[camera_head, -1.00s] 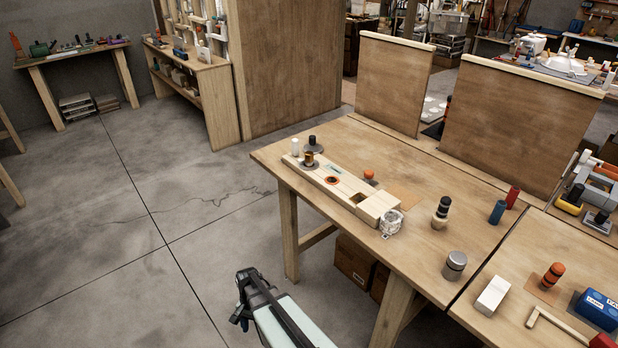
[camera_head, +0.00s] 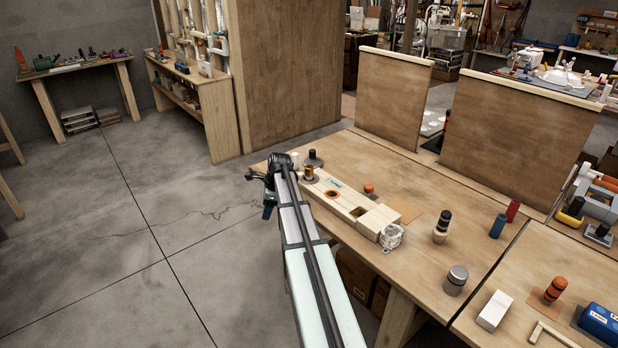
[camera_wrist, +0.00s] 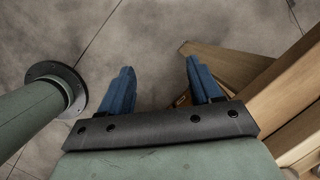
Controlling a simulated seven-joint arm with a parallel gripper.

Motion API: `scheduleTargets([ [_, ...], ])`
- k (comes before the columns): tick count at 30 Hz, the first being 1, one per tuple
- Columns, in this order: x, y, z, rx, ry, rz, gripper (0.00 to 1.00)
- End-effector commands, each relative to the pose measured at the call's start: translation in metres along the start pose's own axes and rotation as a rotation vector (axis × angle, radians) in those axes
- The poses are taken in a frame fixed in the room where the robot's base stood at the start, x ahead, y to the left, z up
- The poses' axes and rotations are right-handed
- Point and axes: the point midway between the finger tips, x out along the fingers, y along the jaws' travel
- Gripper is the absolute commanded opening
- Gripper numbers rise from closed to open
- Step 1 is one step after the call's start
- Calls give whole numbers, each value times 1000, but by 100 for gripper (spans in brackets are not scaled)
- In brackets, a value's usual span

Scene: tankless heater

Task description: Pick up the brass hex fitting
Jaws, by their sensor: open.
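A small brass-coloured piece (camera_head: 309,174), which looks like the brass hex fitting, stands near the far left end of the pale wooden block (camera_head: 347,204) on the workbench. It is too small for me to make out its hex shape. My gripper (camera_head: 259,194) is just left of the bench's left corner in the head view, left of the brass piece and apart from it. In the wrist view my gripper (camera_wrist: 159,67) shows two blue fingers spread apart with nothing between them. The brass piece is not in the wrist view.
The workbench (camera_head: 408,277) has bare wood in its middle. Beside the block are a dark knobbed piece (camera_head: 314,159), a white cylinder (camera_head: 295,159) and crumpled clear material (camera_head: 391,238). Bottles and a metal can (camera_head: 456,280) stand to the right. Open floor lies to the left.

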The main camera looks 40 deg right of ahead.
Motion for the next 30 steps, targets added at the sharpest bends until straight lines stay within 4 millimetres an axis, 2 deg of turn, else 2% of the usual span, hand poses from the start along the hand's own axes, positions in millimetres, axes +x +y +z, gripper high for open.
scheduleTargets([
  [1, -24, -20, -10, 62, -7, -21, 64],
  [6, -100, -59, -47, 276, -29, -68, 64],
  [12, -187, -90, -94, 508, -57, -114, 64],
  [16, -224, -98, -115, 608, -70, -130, 64],
  [19, -240, -101, -123, 650, -76, -137, 64],
  [22, -242, -102, -126, 667, -78, -138, 64],
  [25, -231, -104, -126, 670, -79, -138, 64],
  [30, -201, -108, -125, 668, -78, -137, 64],
])
